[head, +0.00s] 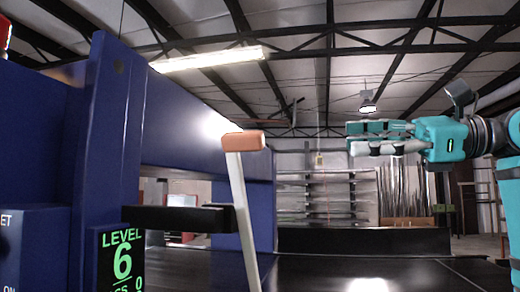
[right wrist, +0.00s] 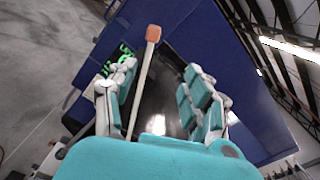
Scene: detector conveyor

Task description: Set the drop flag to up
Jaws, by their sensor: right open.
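The drop flag appears as a pale stick with an orange tip (head: 243,141). It stands nearly upright in the head view, its top leaning slightly left, in front of the blue machine. Its lower end runs out of the frame. My right gripper (head: 352,138) is to the right of the orange tip, at about its height, with fingers pointing left and clear space between. In the right wrist view, the open, empty gripper (right wrist: 160,95) has the stick (right wrist: 141,82) showing between its fingers, nearer the left one. Contact there cannot be told. My left gripper is not in view.
The blue machine (head: 105,130) fills the left side, with a green "LEVEL 6" display (head: 122,262) and a dark bar (head: 180,218) behind the stick. A dark belt (head: 350,272) lies below. Shelves (head: 325,195) stand far back. Air between tip and gripper is free.

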